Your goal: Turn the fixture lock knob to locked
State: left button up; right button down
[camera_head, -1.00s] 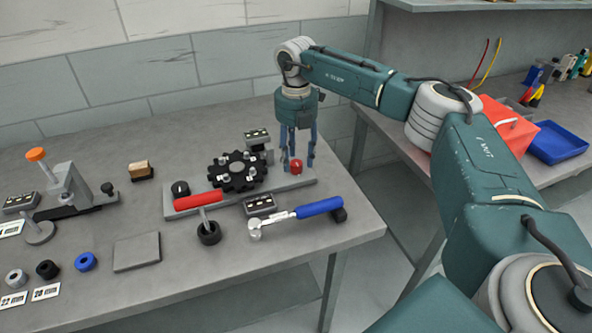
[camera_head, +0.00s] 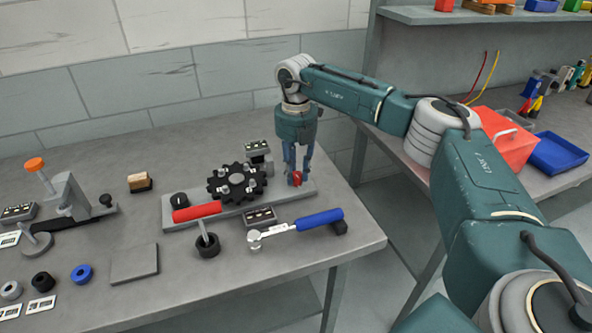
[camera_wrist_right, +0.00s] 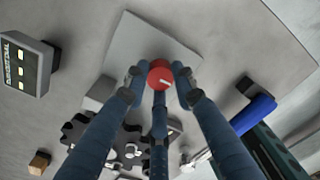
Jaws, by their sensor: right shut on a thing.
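The red lock knob (camera_head: 297,179) stands at the right end of the grey fixture plate (camera_head: 217,213). My right gripper (camera_head: 298,180) comes down on it from above, with its blue fingers shut around the knob. In the right wrist view the knob (camera_wrist_right: 158,80) sits between the fingertips, and a white pointer mark shows on its top. A black toothed sprocket (camera_head: 236,183) lies on the plate left of the knob. I cannot read any locked or unlocked marking. My left gripper is not in view.
A red-handled tool (camera_head: 196,211) and a blue-handled wrench (camera_head: 319,218) lie in front of the fixture. A small dark label box (camera_head: 260,217) stands between them and another (camera_head: 258,148) behind. A grey pad (camera_head: 134,264) lies at front left. The wall is close behind.

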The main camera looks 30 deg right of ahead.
jog(key=n+p, duration=0.1)
jog(key=n, duration=0.2)
jog(key=shift+n, duration=0.4)
jog(key=n+p, duration=0.1)
jog(key=n, duration=0.3)
jog(key=shift+n, duration=0.3)
jog(key=n+p, duration=0.1)
jog(key=n, duration=0.3)
jog(key=shift+n, duration=2.4)
jog(key=c, duration=1.4)
grip_release()
jog(key=shift+d, duration=0.1)
